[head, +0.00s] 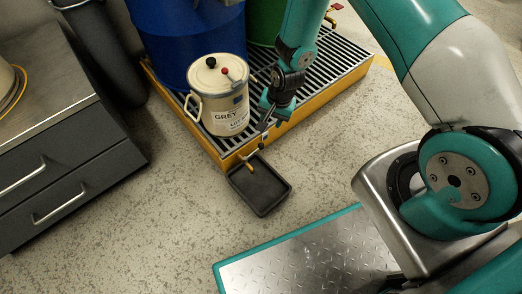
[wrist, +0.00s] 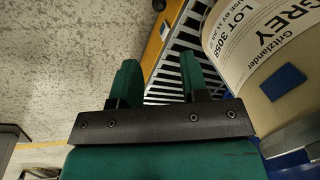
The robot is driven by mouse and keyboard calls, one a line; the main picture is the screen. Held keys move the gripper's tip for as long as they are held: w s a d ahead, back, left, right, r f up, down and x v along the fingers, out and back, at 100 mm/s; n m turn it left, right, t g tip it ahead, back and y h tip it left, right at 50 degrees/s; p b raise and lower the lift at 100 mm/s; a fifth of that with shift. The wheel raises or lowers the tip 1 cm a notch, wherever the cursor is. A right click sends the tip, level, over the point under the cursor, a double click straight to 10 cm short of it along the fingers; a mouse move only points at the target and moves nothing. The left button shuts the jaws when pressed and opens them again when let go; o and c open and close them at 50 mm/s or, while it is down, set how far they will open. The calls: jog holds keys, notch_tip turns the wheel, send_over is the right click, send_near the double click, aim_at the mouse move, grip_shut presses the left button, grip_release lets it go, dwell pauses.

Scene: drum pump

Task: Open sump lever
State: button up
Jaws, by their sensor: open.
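The sump is a yellow-sided pallet (head: 300,118) with a dark slatted grating. At its front corner is a small brass-coloured valve (head: 250,160) with a thin lever (head: 262,142) rising beside it, its tip near my gripper. My gripper (head: 267,116) hangs above this front edge, close to the lever; touching or apart is unclear. In the wrist view the two green fingers of my gripper (wrist: 160,78) are apart with nothing between them.
A cream pail (head: 222,97) labelled GREY stands on the grating left of my gripper, with a blue drum (head: 190,40) and a green drum (head: 264,22) behind. A black tray (head: 260,187) lies on the floor below the valve. Grey drawers (head: 60,170) stand left; floor between is clear.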

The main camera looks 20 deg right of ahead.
aim_at(262, 144)
jog(key=a+f+b, duration=0.1)
jog(key=f+b, duration=0.1)
jog(key=f, duration=0.3)
jog(key=w+f+b, duration=0.1)
jog(key=f+b, duration=0.2)
jog(key=f, duration=0.3)
jog(key=w+a+f+b, duration=0.1)
jog(key=f+b, duration=0.2)
jog(key=f, duration=0.2)
jog(key=shift+a+f, duration=0.25)
jog(key=shift+a, duration=0.05)
grip_shut()
jog(key=shift+s, duration=0.1)
